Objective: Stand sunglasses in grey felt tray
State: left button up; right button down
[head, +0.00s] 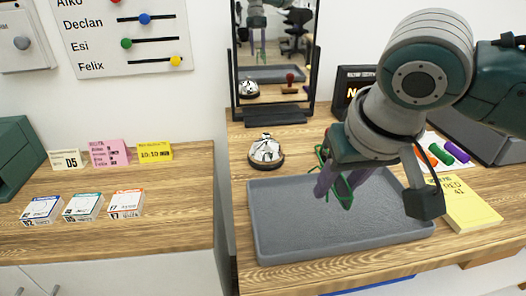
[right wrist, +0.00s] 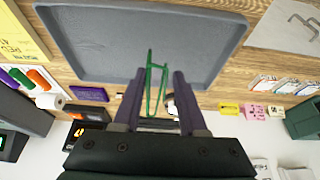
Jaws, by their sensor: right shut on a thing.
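The green-framed sunglasses (head: 344,188) are between the purple fingers of my right gripper (head: 334,200), which is shut on them. In the right wrist view the thin green frame (right wrist: 149,82) stands out past the fingertips of the gripper (right wrist: 158,75). The grey felt tray (head: 275,236) lies flat on the right-hand wooden counter and looks empty; its rim and floor also show in the right wrist view (right wrist: 100,45). In the head view the gripper and sunglasses overlap the tray's back middle and seem to be above it. My left gripper is not in view.
A silver bell (head: 266,152) stands behind the tray, before a black-framed mirror (head: 275,115). A yellow pad (head: 470,207) lies right of the tray, near coloured markers (head: 440,153). A gap separates the left counter (head: 170,185), which holds cards and small boxes.

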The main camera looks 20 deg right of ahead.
jog(key=shift+f+b, duration=0.55)
jog(key=shift+f, duration=2.45)
jog(key=shift+f, duration=0.15)
jog(key=shift+c, duration=2.3)
grip_release()
